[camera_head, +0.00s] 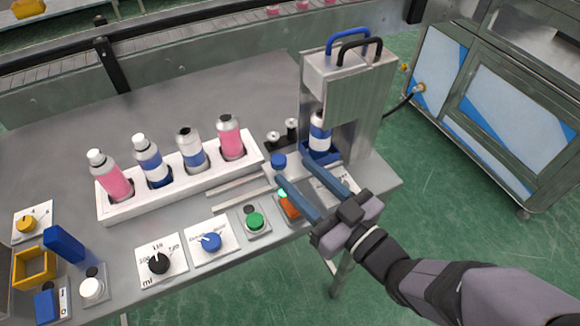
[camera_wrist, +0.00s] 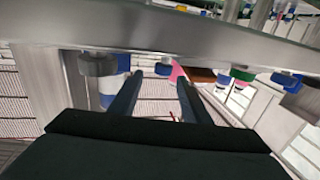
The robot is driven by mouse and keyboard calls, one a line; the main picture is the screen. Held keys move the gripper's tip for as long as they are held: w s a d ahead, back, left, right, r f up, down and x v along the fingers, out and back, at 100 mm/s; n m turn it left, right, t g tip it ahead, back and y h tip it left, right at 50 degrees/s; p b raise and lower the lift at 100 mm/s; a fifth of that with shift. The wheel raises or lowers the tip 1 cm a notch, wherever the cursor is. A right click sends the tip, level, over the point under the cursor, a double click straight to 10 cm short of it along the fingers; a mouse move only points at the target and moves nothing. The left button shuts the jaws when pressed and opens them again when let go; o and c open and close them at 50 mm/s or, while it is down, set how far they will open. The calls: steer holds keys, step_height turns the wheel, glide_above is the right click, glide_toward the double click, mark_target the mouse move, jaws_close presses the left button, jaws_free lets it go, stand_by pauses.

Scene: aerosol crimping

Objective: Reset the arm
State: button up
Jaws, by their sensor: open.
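My gripper (camera_head: 291,167) is open and empty, with its two long blue-grey fingers apart. It reaches in from the lower right over the front of the table, just in front of the crimping machine (camera_head: 345,85). A white and blue can (camera_head: 319,132) stands upright in a blue holder in the machine. A small blue cap-like part (camera_head: 279,161) is close to one fingertip; I cannot tell whether they touch. In the wrist view my gripper (camera_wrist: 159,78) also shows nothing between its fingers.
A white rack (camera_head: 180,185) holds several pink or blue cans at the middle left. Control panels with a black knob (camera_head: 158,263), a blue knob (camera_head: 211,241) and a green button (camera_head: 255,221) line the front edge. A yellow box (camera_head: 35,267) is at lower left. The back left table is clear.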

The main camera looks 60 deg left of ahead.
steer(key=shift+w+d, duration=0.15)
steer(key=shift+d, duration=0.5)
steer(key=shift+r, duration=0.1)
